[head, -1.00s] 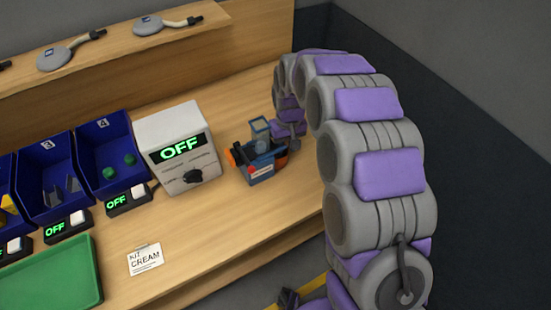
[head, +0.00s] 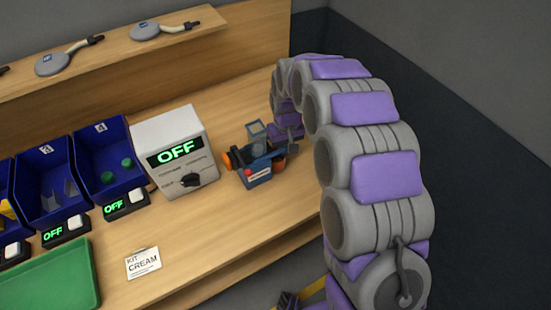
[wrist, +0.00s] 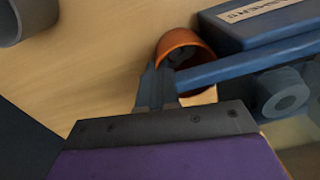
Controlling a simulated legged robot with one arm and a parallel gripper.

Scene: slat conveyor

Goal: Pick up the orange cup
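The orange cup (wrist: 186,46) shows in the wrist view with its open mouth facing the camera, tilted in the picture, against a blue box (wrist: 240,30) with a label. My gripper (wrist: 158,85) is right at the cup; one grey-blue finger stands along its left side. The other finger cannot be made out clearly, nor whether the fingers touch the cup. In the head view an orange part (head: 279,163) shows at the right of the blue device, below the end of my arm. My gripper is mostly hidden there.
Blue bins (head: 110,160) and a green tray (head: 50,280) lie farther left. A kit card (head: 143,262) lies in front. The wooden bench is bare around the card.

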